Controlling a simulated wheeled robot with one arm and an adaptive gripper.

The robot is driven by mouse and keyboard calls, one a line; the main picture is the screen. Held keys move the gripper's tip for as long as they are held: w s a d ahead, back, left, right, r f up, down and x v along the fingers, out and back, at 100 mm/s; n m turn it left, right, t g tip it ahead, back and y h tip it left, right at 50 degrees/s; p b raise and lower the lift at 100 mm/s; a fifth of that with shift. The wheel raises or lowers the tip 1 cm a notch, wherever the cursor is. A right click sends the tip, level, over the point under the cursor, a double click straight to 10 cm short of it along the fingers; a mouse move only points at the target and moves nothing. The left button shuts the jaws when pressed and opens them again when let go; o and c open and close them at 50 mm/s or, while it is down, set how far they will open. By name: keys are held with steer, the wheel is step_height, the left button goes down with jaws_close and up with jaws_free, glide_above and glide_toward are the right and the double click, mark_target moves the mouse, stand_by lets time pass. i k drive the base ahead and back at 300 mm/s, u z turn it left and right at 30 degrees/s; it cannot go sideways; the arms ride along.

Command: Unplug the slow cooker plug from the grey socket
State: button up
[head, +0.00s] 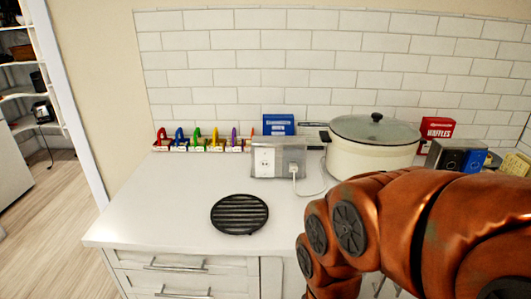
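The grey socket (279,160) is a box standing on the white counter near the tiled back wall, with outlets on its front. A white plug (293,169) sits in its right outlet. A white cord (316,193) runs from the plug along the counter to the right, towards the slow cooker (370,158). The slow cooker is cream with a glass lid and black knob. Where its cord ends is not clear. My orange arm fills the lower right and bends down past the bottom edge. My gripper is not in view.
A round black grill trivet (239,214) lies in front of the socket. Coloured small items (200,142) line the wall on the left, beside a blue box (278,124). A red waffles box (437,128) and a toaster (455,155) stand right. The counter's left front is clear.

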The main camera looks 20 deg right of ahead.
mark_target(293, 167)
steer(key=z, duration=1.95)
steer(key=k, duration=1.05)
steer(key=u, duration=2)
steer(key=i, duration=0.5)
steer(key=z, duration=0.05)
